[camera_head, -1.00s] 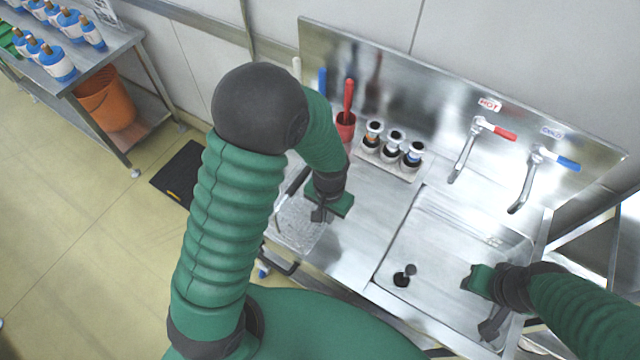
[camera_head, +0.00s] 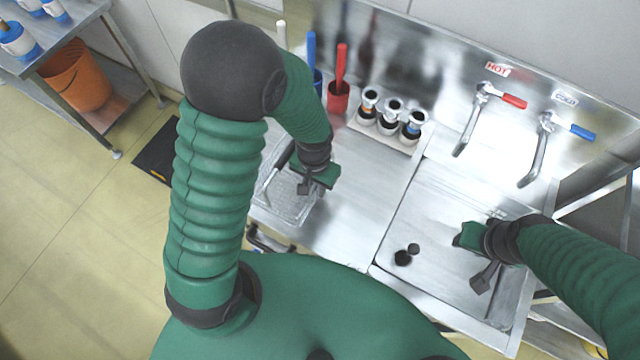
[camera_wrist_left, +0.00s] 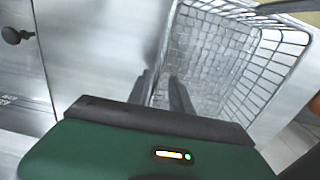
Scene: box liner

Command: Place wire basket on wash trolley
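The wire basket (camera_head: 283,206) sits on the left end of the steel sink bench, partly hidden by my left arm. In the left wrist view the basket (camera_wrist_left: 232,62) fills the upper right, with its mesh walls and floor visible. My left gripper (camera_head: 304,187) is at the basket's right side. In the wrist view its two dark fingers (camera_wrist_left: 164,88) are apart, near the basket's near-left rim; contact is unclear. My right gripper (camera_head: 483,277) is over the sink, with nothing visible in it; its finger gap is unclear. I cannot clearly identify the wash trolley; a dark handle (camera_head: 264,242) shows below the basket.
A rack of several bottles (camera_head: 390,122) and a red holder (camera_head: 338,97) stand behind the bench top. Hot and cold taps (camera_head: 478,110) rise behind the sink basin (camera_head: 430,215). A side table (camera_head: 75,38) holds blue-white containers above an orange bucket (camera_head: 75,76). A black mat (camera_head: 155,155) lies on open floor.

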